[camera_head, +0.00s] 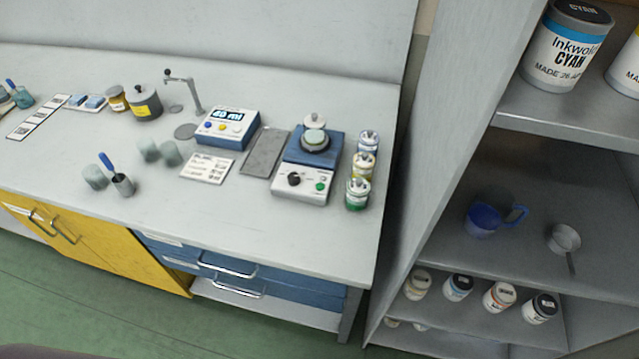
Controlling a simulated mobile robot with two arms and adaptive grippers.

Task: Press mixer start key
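The mixer (303,186) stands near the right end of the white bench. It has a blue top and a white front panel with a black knob (294,179) at the left. A green round key (320,187) sits at the right of that panel; any lettering by it is too small to read. A lidded cup (314,137) sits on top of the mixer. Neither of my grippers shows in the head view, and nothing covers the mixer's panel.
Several small lidded jars (362,165) stand close to the mixer's right side. A grey flat plate (265,152) and a blue-and-white dispenser with a lit display (228,128) lie to its left. The bench front before the mixer is clear. A grey shelf unit (560,121) stands at the right.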

